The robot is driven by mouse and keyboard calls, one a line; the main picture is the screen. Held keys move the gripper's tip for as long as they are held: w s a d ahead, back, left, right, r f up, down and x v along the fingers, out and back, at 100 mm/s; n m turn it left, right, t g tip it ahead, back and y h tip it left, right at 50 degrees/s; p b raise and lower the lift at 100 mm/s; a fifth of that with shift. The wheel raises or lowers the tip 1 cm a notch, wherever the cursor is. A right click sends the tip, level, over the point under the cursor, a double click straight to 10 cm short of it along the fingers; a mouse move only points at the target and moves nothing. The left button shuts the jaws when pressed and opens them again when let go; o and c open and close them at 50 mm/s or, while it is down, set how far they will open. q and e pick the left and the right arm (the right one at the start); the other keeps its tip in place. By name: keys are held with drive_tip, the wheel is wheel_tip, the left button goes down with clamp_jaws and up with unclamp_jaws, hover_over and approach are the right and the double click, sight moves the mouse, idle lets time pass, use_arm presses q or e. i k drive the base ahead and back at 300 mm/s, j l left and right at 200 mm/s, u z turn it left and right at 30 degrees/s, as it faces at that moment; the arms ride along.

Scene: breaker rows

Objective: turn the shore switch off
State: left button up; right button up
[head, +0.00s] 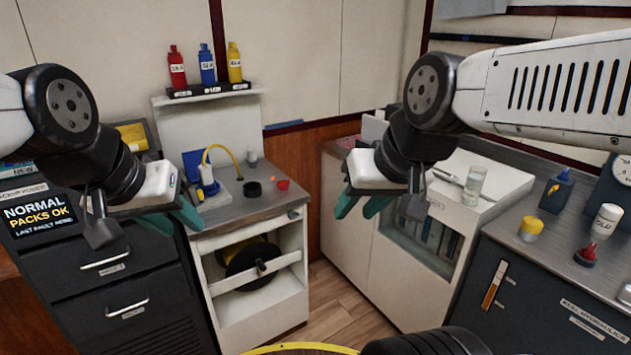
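I cannot pick out a switch marked shore; the small labels are too blurred to read. A dark cabinet front (470,290) at the right carries an orange-and-white upright strip (494,285) with small labels beside it; I cannot tell whether this is a switch. My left gripper (178,220) hangs in front of the left drawers and the middle counter, its teal fingers apart and empty. My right gripper (361,207) is in front of the white cabinet, its teal fingers apart and empty. Neither gripper visibly touches anything.
A counter (228,206) holds a blue-and-white device (208,182) with a yellow cable. Red, blue and yellow bottles (207,66) stand on a shelf above. A glass (474,183) stands on the white cabinet (355,248). Several containers crowd the right counter. Floor (340,300) shows between cabinets.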

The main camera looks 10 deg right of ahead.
sight(283, 184)
drive_tip(key=i+j, duration=0.2)
drive_tip(key=i, duration=0.3)
drive_tip(key=i+j+u, duration=0.15)
drive_tip(key=i, duration=0.3)
